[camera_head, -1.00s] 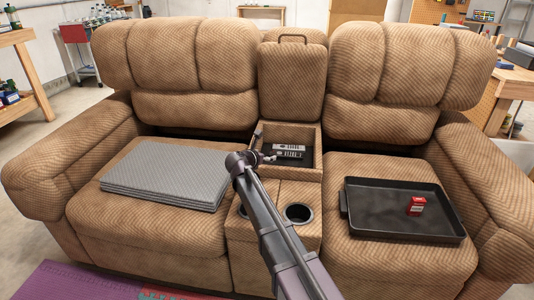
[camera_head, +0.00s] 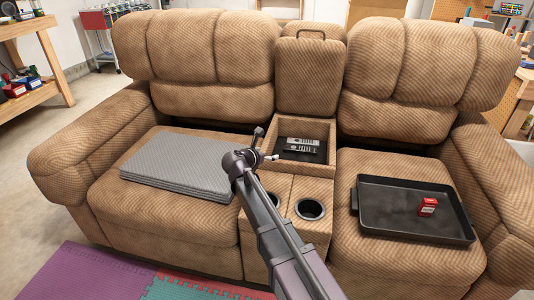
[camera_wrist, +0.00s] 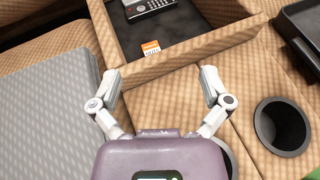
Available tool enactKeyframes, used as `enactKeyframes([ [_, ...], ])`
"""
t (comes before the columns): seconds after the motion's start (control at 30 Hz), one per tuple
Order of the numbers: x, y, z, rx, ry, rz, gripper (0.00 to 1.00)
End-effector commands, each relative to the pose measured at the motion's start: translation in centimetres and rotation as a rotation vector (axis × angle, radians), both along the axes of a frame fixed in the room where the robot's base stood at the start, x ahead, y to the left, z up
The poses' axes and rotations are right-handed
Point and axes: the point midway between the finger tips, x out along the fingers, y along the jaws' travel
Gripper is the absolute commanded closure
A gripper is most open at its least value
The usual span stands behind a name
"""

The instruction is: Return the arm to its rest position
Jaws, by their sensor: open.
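My gripper (camera_wrist: 161,77) is open and empty in the wrist view, its two fingers spread apart above the front of the recliner's centre console. In the head view my arm reaches up from the bottom, and its end (camera_head: 262,157) is over the console, just in front of the open storage bin (camera_head: 328,167). The bin holds dark remotes with light buttons (camera_head: 303,143). In the wrist view a remote (camera_wrist: 150,8) and a small orange and white card or box (camera_wrist: 150,47) lie inside the bin.
A grey folded stack (camera_head: 180,165) lies on the left seat. A black tray (camera_head: 400,222) with a small red box (camera_head: 428,207) is on the right seat. Cup holders (camera_head: 310,209) are in the console front. Foam mats (camera_head: 95,272) cover the floor at lower left.

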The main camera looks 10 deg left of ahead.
Motion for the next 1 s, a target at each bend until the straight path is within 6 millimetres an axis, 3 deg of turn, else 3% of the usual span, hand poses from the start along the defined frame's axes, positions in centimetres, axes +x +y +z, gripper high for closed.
enactKeyframes([
  [0.37, 0.0, -0.1, 0.0, 0.002, 0.0, -0.001, 0.03],
  [0.57, -0.4, -2.2, -0.6, 0.081, 0.004, -0.062, 0.03],
  [0.77, -1.8, -8.0, -2.2, 0.307, 0.007, -0.256, 0.03],
  [1.0, -5.4, -16.6, -5.0, 0.682, -0.014, -0.632, 0.03],
])
